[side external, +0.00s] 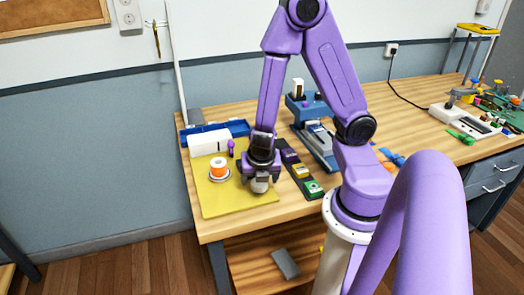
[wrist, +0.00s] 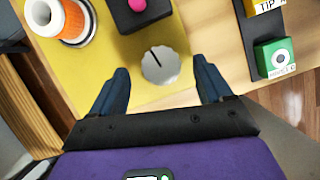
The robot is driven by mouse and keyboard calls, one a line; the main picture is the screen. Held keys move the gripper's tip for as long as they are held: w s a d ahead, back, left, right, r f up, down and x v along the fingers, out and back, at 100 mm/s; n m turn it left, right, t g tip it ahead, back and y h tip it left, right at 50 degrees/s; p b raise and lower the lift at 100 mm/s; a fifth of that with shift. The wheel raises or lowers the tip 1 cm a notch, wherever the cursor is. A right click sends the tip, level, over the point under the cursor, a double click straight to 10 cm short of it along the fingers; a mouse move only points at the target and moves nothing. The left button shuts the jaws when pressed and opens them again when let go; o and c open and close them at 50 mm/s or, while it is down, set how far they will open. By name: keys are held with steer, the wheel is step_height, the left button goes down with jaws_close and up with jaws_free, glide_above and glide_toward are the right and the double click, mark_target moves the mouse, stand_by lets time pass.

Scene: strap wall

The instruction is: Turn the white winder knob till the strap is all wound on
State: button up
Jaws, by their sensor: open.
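The knob (wrist: 160,65) is a light grey-white round dial with a scalloped rim and a black line pointing up and left. It sits on the yellow mat (wrist: 125,60). My gripper (wrist: 160,67) is open, with one dark blue finger on each side of the knob and a visible gap to it. In the side view my gripper (side external: 260,176) points down over the mat and partly hides the knob (side external: 260,186). A white spool with an orange band (wrist: 68,18) stands to the left; it also shows in the side view (side external: 218,168). I cannot tell whether the band is the strap.
A dark block with a pink button (wrist: 138,6) lies just beyond the knob. A strip with yellow and green labelled blocks (wrist: 276,57) runs along the right. The mat's front is clear.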

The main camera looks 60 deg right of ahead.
steer(key=v, duration=1.5)
steer(key=shift+r, duration=0.25)
steer(key=shift+a, duration=0.15)
steer(key=s+a+m+g+y, duration=0.2)
steer(key=s+a+m+y, duration=0.2)
steer(key=m, duration=0.7)
steer(key=shift+s+a+m, duration=0.4)
steer(key=shift+s+a, duration=0.55)
steer(key=shift+s, duration=0.9)
